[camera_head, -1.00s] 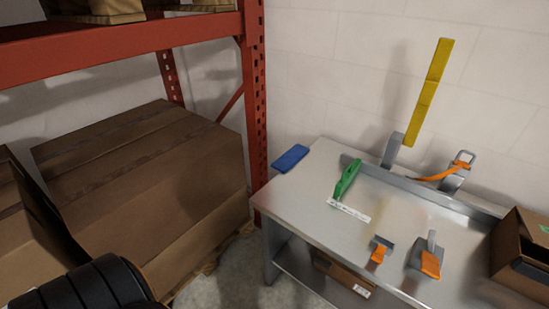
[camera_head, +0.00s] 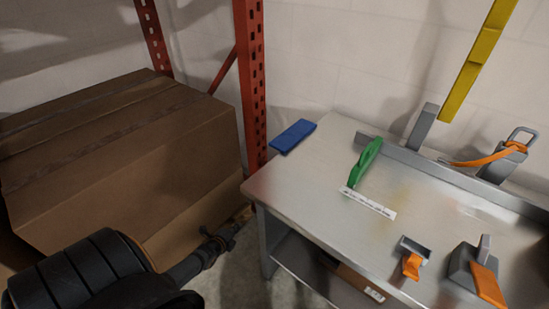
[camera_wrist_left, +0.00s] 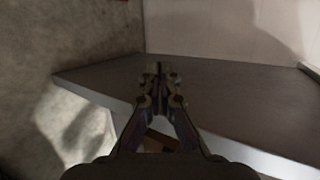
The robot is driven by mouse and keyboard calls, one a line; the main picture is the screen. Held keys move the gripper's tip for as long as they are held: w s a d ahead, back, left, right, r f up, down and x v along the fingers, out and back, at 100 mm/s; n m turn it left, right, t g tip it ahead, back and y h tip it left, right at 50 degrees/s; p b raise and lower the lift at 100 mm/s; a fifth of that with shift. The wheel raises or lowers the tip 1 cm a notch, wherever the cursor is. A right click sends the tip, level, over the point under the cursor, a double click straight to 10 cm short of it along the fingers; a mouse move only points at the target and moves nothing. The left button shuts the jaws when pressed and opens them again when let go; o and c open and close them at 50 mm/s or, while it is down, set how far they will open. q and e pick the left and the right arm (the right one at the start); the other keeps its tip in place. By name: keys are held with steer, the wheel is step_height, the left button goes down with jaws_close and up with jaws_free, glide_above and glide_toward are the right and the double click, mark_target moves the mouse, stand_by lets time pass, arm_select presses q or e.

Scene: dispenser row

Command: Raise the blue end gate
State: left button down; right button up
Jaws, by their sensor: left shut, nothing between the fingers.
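The blue end gate (camera_head: 293,136) is a flat blue plate lying low at the far left end of the grey metal table (camera_head: 310,195), near the red rack post. My left gripper (camera_head: 231,232) is shut and empty. It is left of the table's near left corner, apart from the blue gate and nearer to me. In the left wrist view my left gripper (camera_wrist_left: 159,72) shows closed fingers in front of the table's edge (camera_wrist_left: 90,88); the blue gate does not show there. My right gripper is not in view.
A red rack post (camera_head: 250,80) and a large cardboard box (camera_head: 130,160) stand left.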

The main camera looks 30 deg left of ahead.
mark_target(274, 146)
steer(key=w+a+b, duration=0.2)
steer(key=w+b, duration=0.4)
steer(key=b, duration=0.4)
arm_select(q)
steer(key=shift+w+d+r+m+t+h+b, duration=0.55)
steer(key=shift+w+r+m+t+b, duration=0.85)
steer(key=shift+w+r+m, duration=2.75)
steer(key=shift+w+d+r+m+t+h+b, duration=0.4)
steer(key=shift+w+r+m+t+h+b, duration=0.5)
steer(key=shift+w+r+m+t, duration=2.3)
steer(key=shift+w+d+r+m+h+b, duration=0.45)
steer(key=shift+w+r+m+b, duration=1.45)
steer(key=shift+w+r, duration=3.6)
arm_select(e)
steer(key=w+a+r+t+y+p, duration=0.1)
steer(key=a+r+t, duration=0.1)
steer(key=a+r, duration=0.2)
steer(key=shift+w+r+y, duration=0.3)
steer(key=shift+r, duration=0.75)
arm_select(q)
steer(key=shift+s+r+m, duration=0.65)
steer(key=shift+s+r, duration=0.6)
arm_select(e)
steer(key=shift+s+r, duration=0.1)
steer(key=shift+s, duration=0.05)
